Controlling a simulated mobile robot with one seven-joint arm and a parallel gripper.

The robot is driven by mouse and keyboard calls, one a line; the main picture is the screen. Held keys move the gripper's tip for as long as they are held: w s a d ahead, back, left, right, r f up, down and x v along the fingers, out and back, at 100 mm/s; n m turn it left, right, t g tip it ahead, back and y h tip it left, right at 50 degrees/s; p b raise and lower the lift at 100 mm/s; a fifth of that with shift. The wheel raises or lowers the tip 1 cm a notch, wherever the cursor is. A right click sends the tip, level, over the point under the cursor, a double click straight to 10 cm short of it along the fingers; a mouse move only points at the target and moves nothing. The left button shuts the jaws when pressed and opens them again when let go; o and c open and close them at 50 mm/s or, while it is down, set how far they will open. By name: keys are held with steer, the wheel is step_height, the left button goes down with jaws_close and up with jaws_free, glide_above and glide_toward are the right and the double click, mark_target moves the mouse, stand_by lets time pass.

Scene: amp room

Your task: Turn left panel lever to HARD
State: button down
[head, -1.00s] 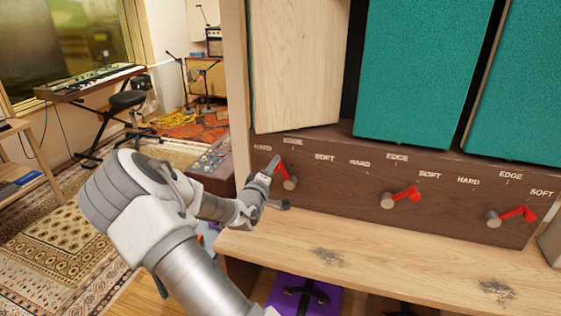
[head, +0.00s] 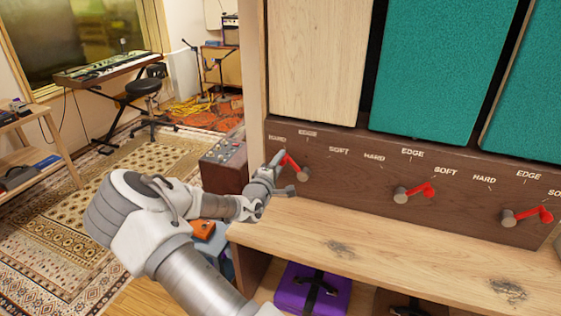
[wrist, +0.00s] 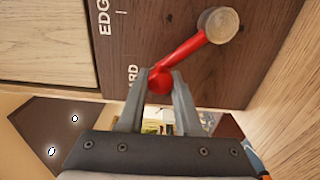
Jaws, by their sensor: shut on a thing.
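The left panel lever is a red arm (head: 292,164) on a round grey hub (head: 303,175), on the brown board below the pale wood panel. It points up and left, toward the HARD label (head: 277,139) and away from EDGE (head: 308,133) and SOFT. My gripper (head: 280,158) comes from the left and is shut on the lever's outer end. In the wrist view, its two fingers (wrist: 160,86) sit either side of the red knob (wrist: 160,78), and the red arm (wrist: 187,54) runs up to the hub. The HARD label is partly hidden by a finger there.
Two more red levers, a middle one (head: 418,191) and a right one (head: 534,215), point right toward SOFT. A wooden shelf (head: 390,265) juts out below the board. A purple case (head: 312,290) lies under it. A brown control box (head: 224,162) stands left of the board.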

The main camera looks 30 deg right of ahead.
steer(key=shift+f, duration=0.1)
steer(key=c, duration=0.6)
jaws_free()
steer(key=p+v, duration=0.1)
steer(key=v, duration=1.6)
steer(key=shift+s, duration=0.2)
